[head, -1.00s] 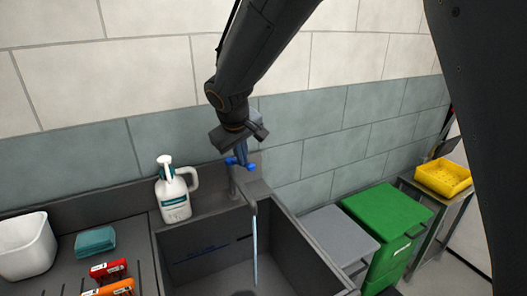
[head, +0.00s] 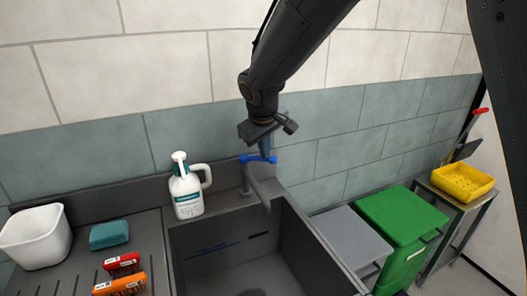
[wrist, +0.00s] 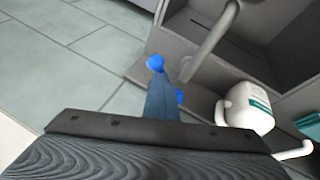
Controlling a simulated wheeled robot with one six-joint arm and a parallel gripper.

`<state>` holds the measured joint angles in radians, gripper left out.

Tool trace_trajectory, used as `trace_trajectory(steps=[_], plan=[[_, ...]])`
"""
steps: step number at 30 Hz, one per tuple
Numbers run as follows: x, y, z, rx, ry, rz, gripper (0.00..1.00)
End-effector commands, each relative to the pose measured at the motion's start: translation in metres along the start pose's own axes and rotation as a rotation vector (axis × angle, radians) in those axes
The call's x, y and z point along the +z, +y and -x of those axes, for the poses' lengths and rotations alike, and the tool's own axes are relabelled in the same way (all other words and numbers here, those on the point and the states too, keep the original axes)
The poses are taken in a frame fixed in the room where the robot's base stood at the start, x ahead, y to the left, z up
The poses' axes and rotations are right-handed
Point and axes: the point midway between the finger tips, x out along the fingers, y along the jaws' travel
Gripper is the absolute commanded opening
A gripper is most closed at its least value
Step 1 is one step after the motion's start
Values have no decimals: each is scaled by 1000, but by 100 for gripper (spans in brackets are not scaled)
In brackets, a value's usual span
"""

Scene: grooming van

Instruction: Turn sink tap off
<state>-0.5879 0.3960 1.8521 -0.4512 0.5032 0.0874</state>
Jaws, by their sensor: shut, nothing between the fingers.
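The sink tap (head: 258,184) stands at the back edge of the grey sink (head: 225,250), with a blue handle (head: 250,159) on top. No water shows under its spout in the head view. My gripper (head: 266,150) is shut and empty, its fingertips at the blue handle; I cannot tell whether they touch it. In the wrist view the shut fingers (wrist: 162,100) lie between the two blue ends of the handle (wrist: 155,63), partly hiding it. The tap spout (wrist: 210,48) shows beyond.
A white pump bottle (head: 187,192) stands left of the tap. A white tub (head: 38,240), a teal sponge (head: 109,235) and red and orange items (head: 121,264) lie on the left drainboard. Green (head: 400,225) and grey (head: 350,240) bins and a yellow basket (head: 463,183) stand right.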

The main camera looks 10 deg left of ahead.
Motion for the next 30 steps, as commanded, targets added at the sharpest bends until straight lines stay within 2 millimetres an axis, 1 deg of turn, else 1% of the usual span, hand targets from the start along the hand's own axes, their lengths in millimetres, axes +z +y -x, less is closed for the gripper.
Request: trace_trajectory(steps=[1,11,25,30], plan=[[7,1,-3,0,-17,-1,0],[9,1,-4,0,-21,-2,0],[-6,-15,-4,-3,-14,4,0],[-7,-16,5,-1,-13,2,0]])
